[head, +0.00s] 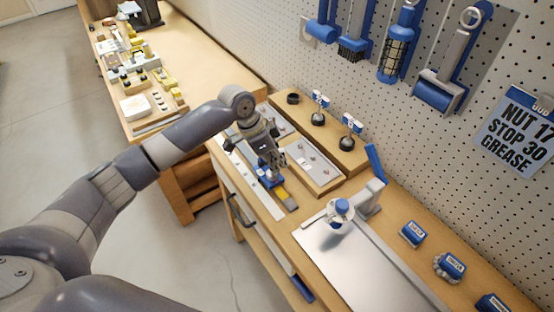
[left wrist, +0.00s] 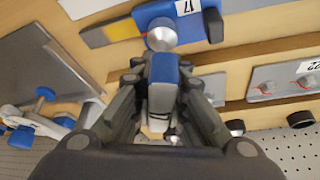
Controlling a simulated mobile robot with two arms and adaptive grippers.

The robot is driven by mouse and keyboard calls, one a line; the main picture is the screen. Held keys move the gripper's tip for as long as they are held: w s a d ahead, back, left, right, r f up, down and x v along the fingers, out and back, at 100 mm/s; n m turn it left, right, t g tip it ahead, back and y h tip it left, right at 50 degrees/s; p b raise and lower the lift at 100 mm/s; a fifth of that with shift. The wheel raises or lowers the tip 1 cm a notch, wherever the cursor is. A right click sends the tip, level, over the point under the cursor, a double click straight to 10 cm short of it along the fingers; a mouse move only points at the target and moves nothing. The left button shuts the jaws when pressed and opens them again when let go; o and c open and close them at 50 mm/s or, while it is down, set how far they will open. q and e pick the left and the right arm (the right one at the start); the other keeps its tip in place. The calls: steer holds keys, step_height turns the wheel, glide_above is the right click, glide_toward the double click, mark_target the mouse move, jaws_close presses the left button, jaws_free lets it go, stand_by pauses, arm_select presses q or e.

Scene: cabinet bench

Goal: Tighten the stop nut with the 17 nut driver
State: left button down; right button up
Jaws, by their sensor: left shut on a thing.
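My left gripper (head: 268,160) is over the bench, pointing down at a blue piece (head: 271,181) on a narrow grey and yellow strip. In the left wrist view my left gripper (left wrist: 163,90) is shut around a blue block with a pale lower part (left wrist: 165,70), which seems to be the 17 nut driver's handle. A round silver part (left wrist: 160,36) sits beyond it, against a blue holder labelled 17 (left wrist: 188,14). Whether the driver is clear of the holder I cannot tell. I cannot make out the stop nut for certain. My right gripper is not in view.
A pegboard sign (head: 520,135) reads NUT 17, STOP 30, GREASE. A grey tray (head: 314,166) with small red-marked parts lies right of the gripper. Blue labelled containers (head: 413,234) line the right.

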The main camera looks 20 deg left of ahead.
arm_select(q)
steer(key=shift+r+m+g, duration=0.1)
steer(key=shift+m+g, duration=0.2)
steer(key=shift+m, duration=0.3)
steer(key=shift+s+m, duration=0.15)
steer(key=shift+m, duration=0.55)
steer(key=shift+g, duration=0.3)
steer(key=shift+s+d+m+h, duration=0.1)
steer(key=shift+m+h, duration=0.2)
steer(key=shift+m, duration=0.5)
steer(key=shift+s+m+g+b, duration=0.1)
steer(key=shift+m+g+b, duration=0.3)
steer(key=shift+m, duration=0.2)
